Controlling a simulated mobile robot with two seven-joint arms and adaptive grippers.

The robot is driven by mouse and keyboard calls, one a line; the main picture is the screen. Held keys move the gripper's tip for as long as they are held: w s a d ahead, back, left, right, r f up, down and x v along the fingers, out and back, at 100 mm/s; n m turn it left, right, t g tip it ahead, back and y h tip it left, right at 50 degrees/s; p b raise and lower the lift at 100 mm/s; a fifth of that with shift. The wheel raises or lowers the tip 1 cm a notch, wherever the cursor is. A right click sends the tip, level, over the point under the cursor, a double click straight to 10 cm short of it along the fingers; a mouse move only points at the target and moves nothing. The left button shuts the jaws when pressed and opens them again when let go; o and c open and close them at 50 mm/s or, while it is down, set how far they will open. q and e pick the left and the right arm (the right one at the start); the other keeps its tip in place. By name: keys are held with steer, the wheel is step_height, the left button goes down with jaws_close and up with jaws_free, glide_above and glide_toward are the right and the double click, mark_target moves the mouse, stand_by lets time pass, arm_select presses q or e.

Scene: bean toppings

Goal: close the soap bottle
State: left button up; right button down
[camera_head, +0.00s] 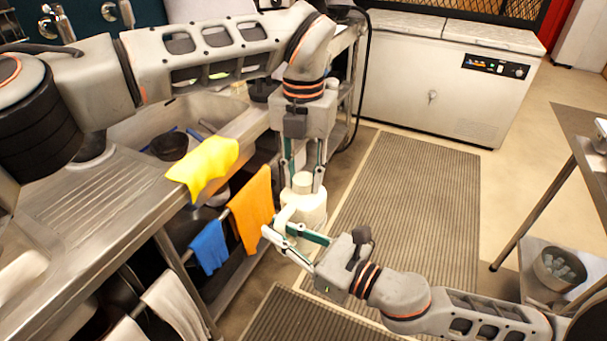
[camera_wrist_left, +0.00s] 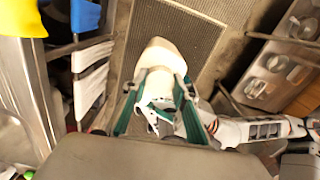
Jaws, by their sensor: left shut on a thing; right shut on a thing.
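The soap bottle (camera_head: 306,208) is a cream-white container held in the air between my two grippers, roughly upright in the head view. Its cap (camera_head: 302,181) sits at the top, between the fingers of my left gripper (camera_head: 303,187), which points down from above and is shut on it. My right gripper (camera_head: 284,238) comes in from the lower right and is shut on the bottle's body. In the left wrist view the bottle (camera_wrist_left: 160,54) shows between the green-edged fingers of my left gripper (camera_wrist_left: 158,90). Whether the cap is fully seated is hidden by the fingers.
A steel sink counter (camera_head: 110,205) stands at the left, with a yellow cloth (camera_head: 205,170) over its edge. An orange cloth (camera_head: 251,208) and a blue cloth (camera_head: 209,246) hang below. A white chest freezer (camera_head: 440,85) stands at the back. Striped mats (camera_head: 415,200) cover the floor.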

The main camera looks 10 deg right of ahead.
arm_select(q)
steer(key=o, duration=1.3)
steer(key=shift+n, duration=0.3)
